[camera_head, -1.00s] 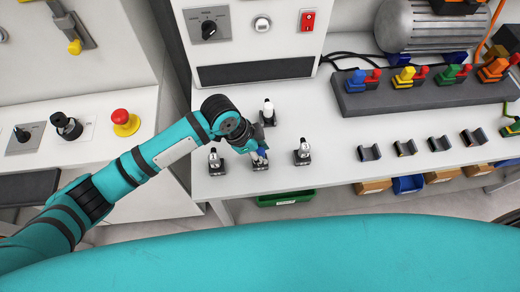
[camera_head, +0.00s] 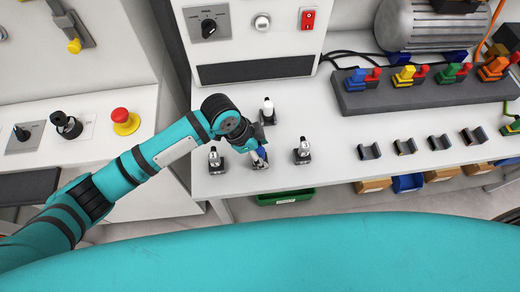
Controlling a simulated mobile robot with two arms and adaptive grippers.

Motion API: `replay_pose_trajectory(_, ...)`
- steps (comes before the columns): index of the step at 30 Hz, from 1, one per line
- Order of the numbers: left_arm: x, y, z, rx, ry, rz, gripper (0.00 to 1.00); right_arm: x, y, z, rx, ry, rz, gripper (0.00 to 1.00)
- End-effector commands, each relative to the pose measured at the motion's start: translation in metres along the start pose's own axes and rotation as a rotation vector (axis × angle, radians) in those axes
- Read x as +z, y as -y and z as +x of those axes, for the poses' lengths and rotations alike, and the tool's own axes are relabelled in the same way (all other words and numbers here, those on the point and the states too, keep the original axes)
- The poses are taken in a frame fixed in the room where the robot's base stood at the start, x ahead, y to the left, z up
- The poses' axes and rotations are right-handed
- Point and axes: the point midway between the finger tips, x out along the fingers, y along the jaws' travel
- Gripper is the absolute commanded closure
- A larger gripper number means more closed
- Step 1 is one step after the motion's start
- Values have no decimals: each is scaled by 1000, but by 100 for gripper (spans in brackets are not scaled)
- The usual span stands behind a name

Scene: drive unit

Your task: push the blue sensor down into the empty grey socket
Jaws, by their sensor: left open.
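My left gripper (camera_head: 260,160) is over a socket at the front of the white table, between two sockets with white sensors. The blue sensor (camera_head: 262,153) shows as a small blue patch at the fingers. The grey socket (camera_head: 261,166) under it is mostly hidden by the gripper. I cannot tell how deep the sensor sits in it. The fingers are open, close around the sensor. My right gripper is not in view.
White sensors stand in sockets at the left (camera_head: 215,160), right (camera_head: 303,151) and behind (camera_head: 268,112) the gripper. Several empty dark holders (camera_head: 369,152) line the table to the right. A grey rack (camera_head: 430,95) with coloured connectors stands behind them.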

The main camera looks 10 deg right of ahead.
Motion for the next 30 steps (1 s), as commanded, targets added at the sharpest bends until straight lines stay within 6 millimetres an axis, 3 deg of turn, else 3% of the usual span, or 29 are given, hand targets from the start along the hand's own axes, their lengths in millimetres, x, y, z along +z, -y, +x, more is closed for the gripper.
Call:
replay_pose_trajectory(5, 0, 2, -15, -4, -2, 1, 45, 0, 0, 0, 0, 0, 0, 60)
replay_pose_trajectory(18, 0, 1, -102, -3, -1, 0, 45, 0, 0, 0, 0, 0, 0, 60)
replay_pose_trajectory(25, -1, 1, -122, -1, 0, 0, 45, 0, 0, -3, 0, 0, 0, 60)
replay_pose_trajectory(30, -6, 0, -135, 0, 0, 0, 45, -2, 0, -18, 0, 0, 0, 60)
